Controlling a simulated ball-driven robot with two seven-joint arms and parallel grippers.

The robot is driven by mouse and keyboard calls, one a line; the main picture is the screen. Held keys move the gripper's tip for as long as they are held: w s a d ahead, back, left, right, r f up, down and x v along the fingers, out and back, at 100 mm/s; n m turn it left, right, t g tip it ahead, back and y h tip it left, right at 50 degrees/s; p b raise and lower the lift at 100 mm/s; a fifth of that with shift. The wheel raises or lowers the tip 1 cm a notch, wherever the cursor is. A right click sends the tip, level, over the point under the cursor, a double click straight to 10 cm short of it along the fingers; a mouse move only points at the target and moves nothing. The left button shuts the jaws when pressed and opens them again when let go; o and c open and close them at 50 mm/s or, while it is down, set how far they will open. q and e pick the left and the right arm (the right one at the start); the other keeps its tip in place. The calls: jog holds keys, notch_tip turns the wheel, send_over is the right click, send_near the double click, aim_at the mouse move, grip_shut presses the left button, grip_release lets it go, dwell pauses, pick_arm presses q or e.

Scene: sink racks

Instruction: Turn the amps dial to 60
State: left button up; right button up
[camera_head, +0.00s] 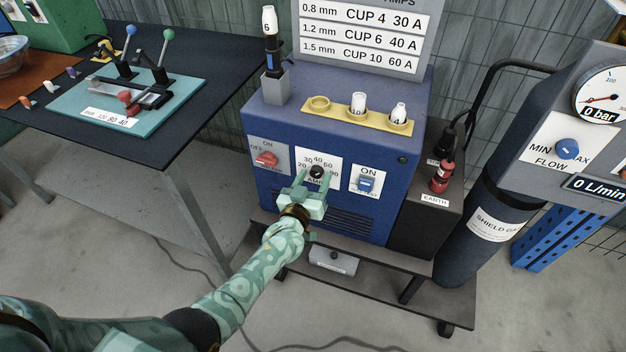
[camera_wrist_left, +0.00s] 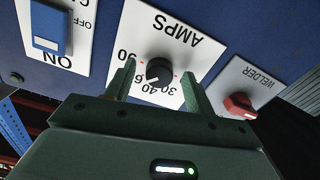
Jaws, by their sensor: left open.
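The amps dial (camera_head: 317,171) is a small black round knob on a white plate marked 20 to 90, on the front of the blue welder (camera_head: 345,217). In the left wrist view the dial (camera_wrist_left: 159,71) shows upside down, with AMPS above it and numbers below. My left gripper (camera_head: 309,183) is open in front of the plate. Its two fingers (camera_wrist_left: 157,84) stand on either side of the dial, with gaps visible between them and the knob. I cannot tell which number the dial points to. One finger partly covers the numbers. My right gripper is not in view.
A red WELDER switch (camera_head: 266,159) sits left of the dial, and a blue switch (camera_head: 366,184) right. Cups (camera_head: 358,103) stand on top below a chart pairing 1.5 mm with CUP 10 and 60 A. A gas cylinder (camera_head: 465,235) stands right; a table (camera_head: 190,140) stands left.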

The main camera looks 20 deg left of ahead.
pick_arm(q)
jog(key=shift+s, duration=0.1)
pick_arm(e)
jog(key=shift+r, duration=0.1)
pick_arm(q)
jog(key=shift+s+r, duration=0.1)
jog(key=shift+s, duration=0.25)
jog(key=s+p, duration=0.5)
jog(key=s, duration=1)
jog(key=shift+s+a, duration=0.25)
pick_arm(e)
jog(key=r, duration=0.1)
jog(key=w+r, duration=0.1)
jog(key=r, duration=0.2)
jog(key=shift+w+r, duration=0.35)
